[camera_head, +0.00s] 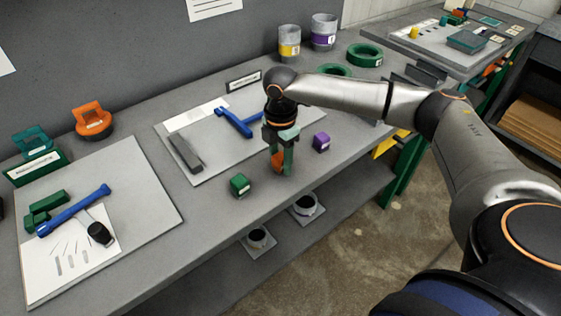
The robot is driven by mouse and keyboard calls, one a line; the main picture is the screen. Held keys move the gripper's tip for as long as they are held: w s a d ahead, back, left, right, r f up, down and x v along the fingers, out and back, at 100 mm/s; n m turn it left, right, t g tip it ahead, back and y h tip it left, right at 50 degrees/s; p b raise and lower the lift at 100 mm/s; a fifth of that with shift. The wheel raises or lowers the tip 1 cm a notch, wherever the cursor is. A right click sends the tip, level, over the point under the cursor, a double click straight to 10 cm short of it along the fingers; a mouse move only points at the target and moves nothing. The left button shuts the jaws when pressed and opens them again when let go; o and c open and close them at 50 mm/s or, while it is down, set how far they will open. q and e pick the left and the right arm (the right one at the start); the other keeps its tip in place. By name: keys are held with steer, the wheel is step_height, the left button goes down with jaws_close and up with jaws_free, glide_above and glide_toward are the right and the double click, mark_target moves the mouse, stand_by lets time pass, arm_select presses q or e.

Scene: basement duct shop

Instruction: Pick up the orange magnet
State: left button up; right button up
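A small orange block (278,160), probably the orange magnet, is at the front part of the grey workbench (215,216), between the fingers of my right gripper (279,163). The gripper points down over it, and the fingers hide much of the block. I cannot tell whether the fingers press on it or whether it is clear of the bench. A larger orange piece with a handle (93,120) stands at the back left. My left gripper is not in view.
A green cube (240,185) and a purple cube (321,142) sit close on either side of the gripper. A grey board (205,172) with a blue tool (238,122) and a dark grey bar (185,153) lies behind. Tins (289,43) stand at the back.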

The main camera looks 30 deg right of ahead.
jaws_close()
steer(key=shift+r, duration=0.2)
